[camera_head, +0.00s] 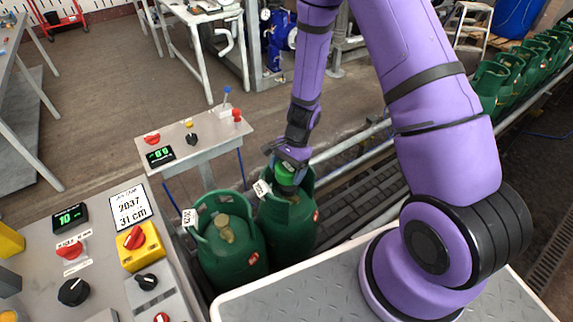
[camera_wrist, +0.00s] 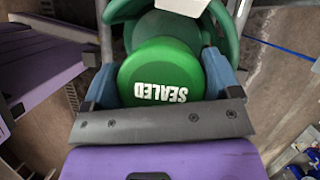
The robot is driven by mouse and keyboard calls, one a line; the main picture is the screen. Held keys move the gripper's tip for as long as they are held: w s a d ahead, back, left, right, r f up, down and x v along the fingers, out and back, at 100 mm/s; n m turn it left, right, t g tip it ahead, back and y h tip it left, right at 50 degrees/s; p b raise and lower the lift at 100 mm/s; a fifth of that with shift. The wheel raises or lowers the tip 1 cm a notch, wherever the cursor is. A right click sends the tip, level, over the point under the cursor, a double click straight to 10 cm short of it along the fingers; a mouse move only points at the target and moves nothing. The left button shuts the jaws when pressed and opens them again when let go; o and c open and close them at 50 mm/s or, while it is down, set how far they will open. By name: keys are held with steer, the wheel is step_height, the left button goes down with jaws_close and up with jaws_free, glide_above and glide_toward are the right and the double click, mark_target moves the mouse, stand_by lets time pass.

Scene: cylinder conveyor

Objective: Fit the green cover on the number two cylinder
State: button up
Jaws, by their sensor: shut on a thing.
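My gripper (camera_head: 287,163) is shut on the green cover (camera_head: 285,178), its two blue fingers on either side of it. In the wrist view the cover (camera_wrist: 155,72) is round, with "SEALED" in white on its top. It is at the top of the right-hand green cylinder (camera_head: 287,222), within its collar (camera_wrist: 215,28). The cover hides that cylinder's valve, so I cannot tell whether it is seated. The left-hand green cylinder (camera_head: 232,250) stands beside it with a bare brass valve. Each has a white tag; I cannot read the numbers.
A small control stand (camera_head: 195,140) with a red button is behind the cylinders. A grey panel (camera_head: 100,260) with knobs and displays is at left. Conveyor rails (camera_head: 350,140) run to the upper right, where more green cylinders (camera_head: 510,65) stand in a row.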

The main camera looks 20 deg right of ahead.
steer(key=shift+f, duration=1.35)
steer(key=shift+f, duration=2.4)
stand_by(0.6)
steer(key=o, duration=0.7)
steer(key=shift+o, duration=0.2)
steer(key=v, duration=1.1)
steer(key=shift+f, duration=0.1)
